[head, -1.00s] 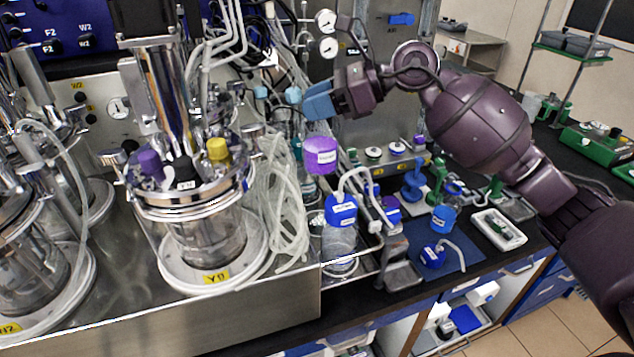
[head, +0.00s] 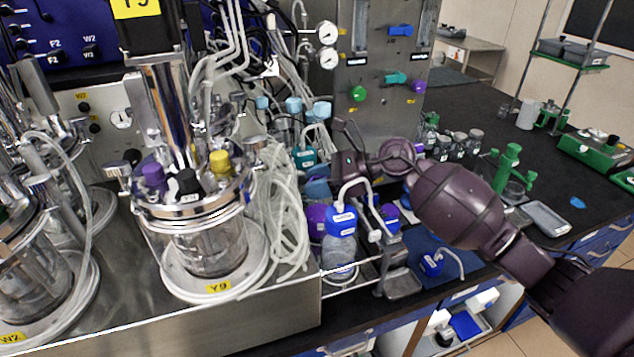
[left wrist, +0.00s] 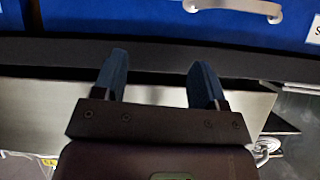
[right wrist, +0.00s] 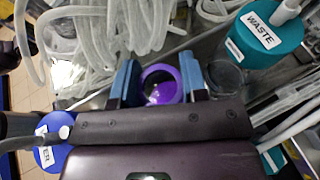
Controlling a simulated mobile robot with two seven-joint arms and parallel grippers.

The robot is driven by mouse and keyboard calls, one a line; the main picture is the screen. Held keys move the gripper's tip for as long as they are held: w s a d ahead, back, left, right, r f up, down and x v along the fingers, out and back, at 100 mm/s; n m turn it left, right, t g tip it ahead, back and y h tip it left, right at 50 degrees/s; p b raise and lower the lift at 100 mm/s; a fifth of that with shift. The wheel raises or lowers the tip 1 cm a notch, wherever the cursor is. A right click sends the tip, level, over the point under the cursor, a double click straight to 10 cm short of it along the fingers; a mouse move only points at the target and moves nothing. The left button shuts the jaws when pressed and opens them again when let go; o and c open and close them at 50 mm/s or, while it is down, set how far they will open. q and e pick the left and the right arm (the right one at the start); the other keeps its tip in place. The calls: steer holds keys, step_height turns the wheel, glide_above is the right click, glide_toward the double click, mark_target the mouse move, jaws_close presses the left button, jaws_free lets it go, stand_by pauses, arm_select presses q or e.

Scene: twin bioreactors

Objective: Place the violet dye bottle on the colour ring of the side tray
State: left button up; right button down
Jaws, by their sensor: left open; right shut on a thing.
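The violet dye bottle (head: 317,222) is low beside the side tray in the head view, partly hidden behind the blue-capped bottle. My left gripper (left wrist: 160,82) is open and empty in the left wrist view, and outside the head view.
The blue-capped bottle (head: 341,240) with a tube stands on the tray, close in front of the violet bottle. Loose clear tubing (head: 285,220) hangs just left. A teal WASTE cap (right wrist: 265,35) is near the right fingers. A glass reactor (head: 205,240) stands further left.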

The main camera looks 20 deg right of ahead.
steer(key=shift+f, duration=0.15)
steer(key=shift+f, duration=0.25)
steer(key=c, duration=0.6)
jaws_free()
steer(key=shift+c, duration=0.2)
